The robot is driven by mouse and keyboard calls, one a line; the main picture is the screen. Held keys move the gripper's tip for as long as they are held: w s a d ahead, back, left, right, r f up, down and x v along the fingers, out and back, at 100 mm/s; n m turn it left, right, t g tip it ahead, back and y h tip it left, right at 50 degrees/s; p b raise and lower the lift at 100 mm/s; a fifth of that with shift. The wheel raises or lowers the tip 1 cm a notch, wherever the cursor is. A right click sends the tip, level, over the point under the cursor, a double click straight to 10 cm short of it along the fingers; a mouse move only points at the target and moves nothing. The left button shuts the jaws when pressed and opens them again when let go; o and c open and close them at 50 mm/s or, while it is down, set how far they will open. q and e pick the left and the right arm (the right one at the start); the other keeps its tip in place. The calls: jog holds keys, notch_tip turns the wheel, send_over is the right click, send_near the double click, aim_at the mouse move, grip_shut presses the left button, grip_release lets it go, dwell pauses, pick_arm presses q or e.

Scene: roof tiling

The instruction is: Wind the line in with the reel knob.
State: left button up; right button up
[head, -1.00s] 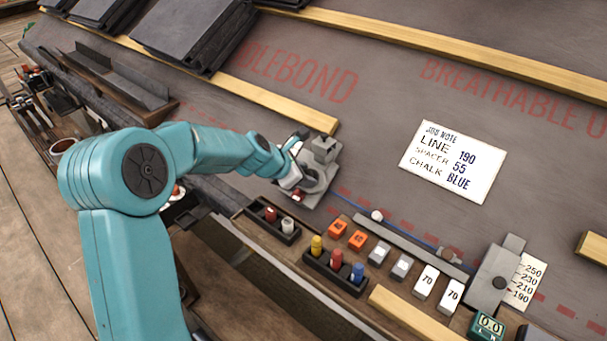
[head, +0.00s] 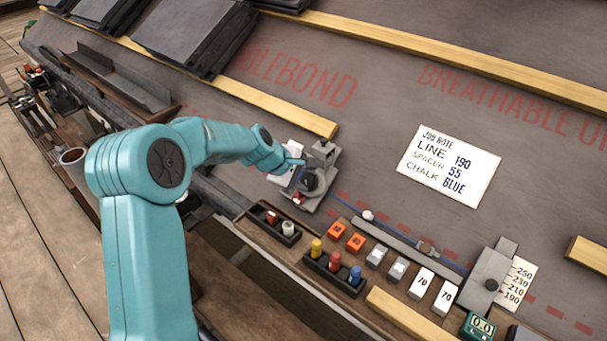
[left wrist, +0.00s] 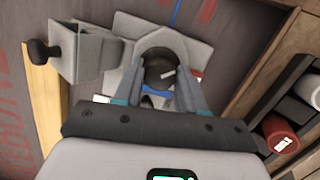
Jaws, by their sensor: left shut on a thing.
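The grey reel (head: 325,160) sits on the roof underlay at the end of a timber batten. My left gripper (head: 303,178) is at the reel, its fingers closed around the dark knob, which is partly hidden by them. In the left wrist view the dark round knob (left wrist: 158,70) is between my fingertips (left wrist: 157,92). The blue line (left wrist: 175,12) leaves the reel there. In the head view it runs right along a grey rail (head: 400,240), past a white round piece (head: 367,215) and a small brown piece (head: 427,248). My right gripper is not in view.
Marker racks (head: 335,275), orange and white blocks (head: 421,283) lie along the front plank. A job note (head: 449,165) reads line 190, spacer 55, chalk blue. A grey gauge (head: 490,280) stands at right. Stacked slates (head: 195,35) are at upper left.

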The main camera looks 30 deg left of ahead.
pick_arm(q)
jog(key=m+p, duration=0.1)
jog(key=m, duration=0.3)
jog(key=shift+r+m+g+p, duration=0.1)
jog(key=shift+m+g+p, duration=0.2)
jog(key=shift+g, duration=0.1)
jog(key=m+p, duration=0.1)
jog(key=m, duration=0.3)
jog(key=shift+w+g+y, duration=0.1)
jog(key=shift+g+y, duration=0.2)
jog(key=shift+g, duration=0.1)
jog(key=m, duration=0.4)
jog(key=shift+m+y+p, duration=0.3)
jog(key=shift+m+p, duration=0.05)
jog(key=shift+m, duration=0.05)
jog(key=shift+d+m+y, duration=0.1)
jog(key=shift+m+y, duration=0.3)
jog(key=shift+m, duration=1.5)
jog(key=o, duration=1)
jog(key=shift+o, duration=0.2)
